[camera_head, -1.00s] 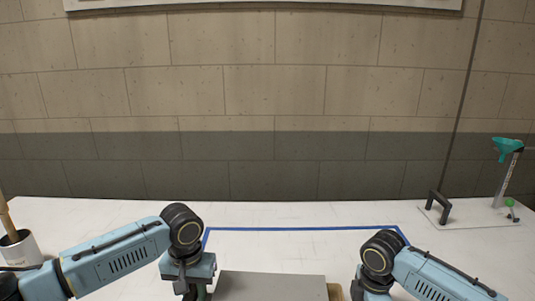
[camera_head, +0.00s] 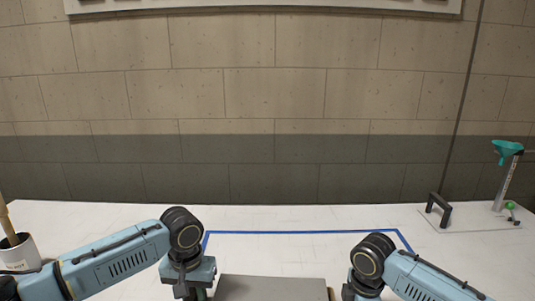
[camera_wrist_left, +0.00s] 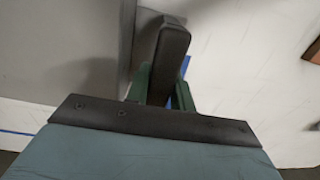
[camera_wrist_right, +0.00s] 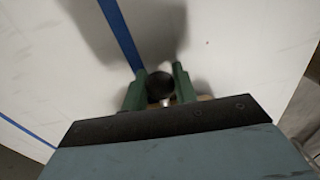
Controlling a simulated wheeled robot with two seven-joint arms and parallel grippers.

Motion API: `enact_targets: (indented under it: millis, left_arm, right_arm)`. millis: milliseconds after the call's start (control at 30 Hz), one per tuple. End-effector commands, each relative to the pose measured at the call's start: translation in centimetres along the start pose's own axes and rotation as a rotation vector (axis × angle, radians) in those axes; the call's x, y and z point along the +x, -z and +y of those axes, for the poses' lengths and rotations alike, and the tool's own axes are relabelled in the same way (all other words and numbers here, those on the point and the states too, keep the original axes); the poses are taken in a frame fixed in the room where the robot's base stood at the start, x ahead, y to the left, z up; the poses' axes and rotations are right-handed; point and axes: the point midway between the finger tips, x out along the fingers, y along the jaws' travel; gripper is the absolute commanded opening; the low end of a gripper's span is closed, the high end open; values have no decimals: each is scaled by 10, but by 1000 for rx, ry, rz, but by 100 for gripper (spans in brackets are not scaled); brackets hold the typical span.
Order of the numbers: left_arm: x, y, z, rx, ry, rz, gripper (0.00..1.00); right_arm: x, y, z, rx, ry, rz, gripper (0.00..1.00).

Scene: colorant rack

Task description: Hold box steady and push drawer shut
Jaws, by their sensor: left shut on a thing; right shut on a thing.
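The grey box (camera_head: 272,288) shows its flat top at the bottom middle of the head view, cut off by the frame. In the left wrist view its grey side (camera_wrist_left: 60,45) is at the left. My left gripper (camera_wrist_left: 163,88) is shut on the black handle (camera_wrist_left: 171,50) at the box's side. My right gripper (camera_wrist_right: 161,80) is shut on a dark round knob (camera_wrist_right: 159,86) with a silvery stem. A sliver of the tan drawer (camera_head: 331,293) shows right of the box. The rest of the drawer is hidden by my right gripper and the frame edge.
Blue tape (camera_head: 300,232) marks an area on the white table (camera_head: 120,213). A cup (camera_head: 20,254) with a wooden-handled tool stands at far left. A plate with a black handle (camera_head: 439,208) and a teal-topped stand (camera_head: 508,160) are at far right.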

Motion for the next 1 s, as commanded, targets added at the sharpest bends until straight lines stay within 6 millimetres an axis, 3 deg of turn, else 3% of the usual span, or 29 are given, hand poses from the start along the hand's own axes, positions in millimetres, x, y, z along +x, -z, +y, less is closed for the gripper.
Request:
enact_targets:
  millis: [500,733,767,933,1000]
  left_arm:
    - [-1,0,3,4,-6,1,0]
    - [-1,0,3,5,-6,1,0]
    - [-1,0,3,4,-6,1,0]
    - [-1,0,2,3,-5,1,0]
    - [-1,0,2,3,-5,1,0]
  right_arm:
    - [-1,22,0,-5,-1,7,1]
    - [-1,23,0,-5,-2,6,1]
    - [-1,23,0,-5,-2,6,30]
    - [-1,22,0,-3,-1,4,52]
    - [0,21,0,-2,-1,3,54]
